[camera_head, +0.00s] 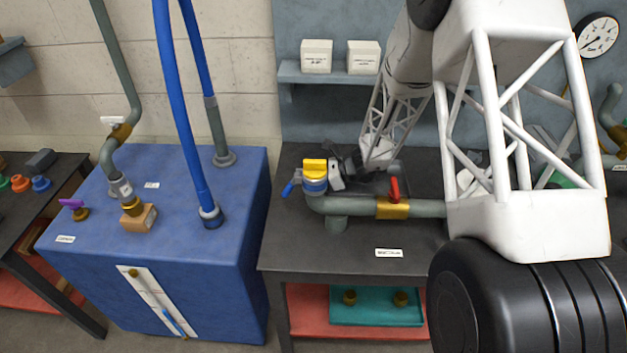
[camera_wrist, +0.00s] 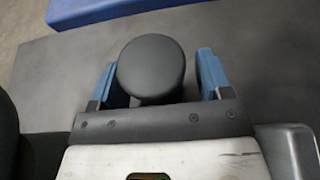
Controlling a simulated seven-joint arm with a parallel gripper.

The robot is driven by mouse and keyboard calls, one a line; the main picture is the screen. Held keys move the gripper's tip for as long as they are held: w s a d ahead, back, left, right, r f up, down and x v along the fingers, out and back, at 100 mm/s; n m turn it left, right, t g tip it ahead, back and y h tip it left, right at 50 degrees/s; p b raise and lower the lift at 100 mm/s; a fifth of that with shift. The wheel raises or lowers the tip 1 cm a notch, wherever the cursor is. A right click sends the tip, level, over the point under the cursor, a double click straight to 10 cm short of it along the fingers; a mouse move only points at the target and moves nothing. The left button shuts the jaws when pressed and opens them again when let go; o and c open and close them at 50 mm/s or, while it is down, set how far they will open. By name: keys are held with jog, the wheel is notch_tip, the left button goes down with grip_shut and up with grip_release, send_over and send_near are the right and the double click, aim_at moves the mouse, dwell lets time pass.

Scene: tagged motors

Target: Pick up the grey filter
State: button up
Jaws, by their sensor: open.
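In the wrist view a dark grey cylinder with a round top (camera_wrist: 151,68), which looks like the grey filter, stands between the two blue fingers of my gripper (camera_wrist: 158,78). The fingers are open on either side of it. A narrow gap shows at the right finger; the left finger is very close, and I cannot tell whether it touches. In the head view my gripper (camera_head: 308,182) is low over the dark table, behind the bent pipe. The filter cannot be made out there.
The grey pipe (camera_head: 350,207) with a red-handled valve (camera_head: 394,189) crosses the dark table (camera_head: 330,262) close to my gripper. A yellow-topped fitting (camera_head: 315,166) stands at its left end. The blue tank (camera_head: 225,272) is left of the table. My arm hides the table's right side.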

dwell(0.4)
jog(key=c, duration=1)
jog(key=shift+r, duration=0.15)
jog(key=shift+c, duration=0.2)
jog(key=shift+r, duration=4.9)
